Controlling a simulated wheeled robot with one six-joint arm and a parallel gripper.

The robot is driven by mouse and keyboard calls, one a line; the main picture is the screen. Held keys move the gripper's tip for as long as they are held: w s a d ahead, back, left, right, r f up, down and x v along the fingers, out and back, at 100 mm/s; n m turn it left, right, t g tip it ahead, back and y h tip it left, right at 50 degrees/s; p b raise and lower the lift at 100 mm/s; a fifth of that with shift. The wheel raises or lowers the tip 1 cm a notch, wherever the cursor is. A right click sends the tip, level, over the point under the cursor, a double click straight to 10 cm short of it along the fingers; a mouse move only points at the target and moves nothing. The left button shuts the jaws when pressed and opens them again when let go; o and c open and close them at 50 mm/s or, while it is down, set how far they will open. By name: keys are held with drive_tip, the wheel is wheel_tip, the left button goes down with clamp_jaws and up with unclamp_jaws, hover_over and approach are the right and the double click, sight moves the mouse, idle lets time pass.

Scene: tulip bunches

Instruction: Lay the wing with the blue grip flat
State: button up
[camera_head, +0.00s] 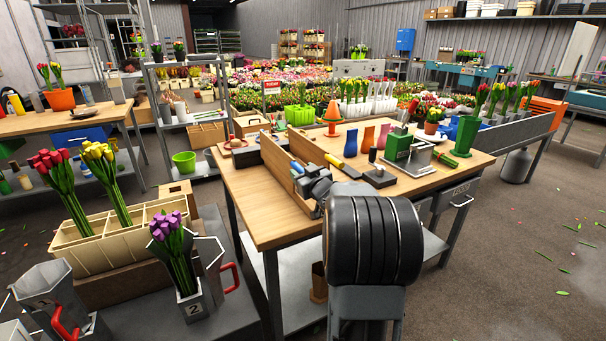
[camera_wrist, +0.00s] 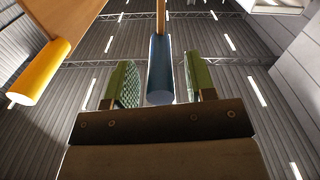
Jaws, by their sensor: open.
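Two wooden wings stand raised on the table, the left wing (camera_head: 283,172) and the right wing (camera_head: 314,152), with a gap between them. The blue grip (camera_head: 297,168) shows small near the left wing's front end, partly hidden by my gripper (camera_head: 309,181). In the wrist view the blue grip (camera_wrist: 160,72) lies between the two green finger pads of my gripper, with gaps on both sides. The yellow grip (camera_head: 333,160) is by the right wing; it also shows at the left in the wrist view (camera_wrist: 36,78).
The wooden table (camera_head: 252,205) also bears a blue vase (camera_head: 351,143), a green device (camera_head: 398,146), a dark block (camera_head: 380,177) and an orange cone (camera_head: 333,112). Tulip buckets stand on a low bench at left. The front-left tabletop is clear.

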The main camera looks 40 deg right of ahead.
clamp_jaws()
idle(0.5)
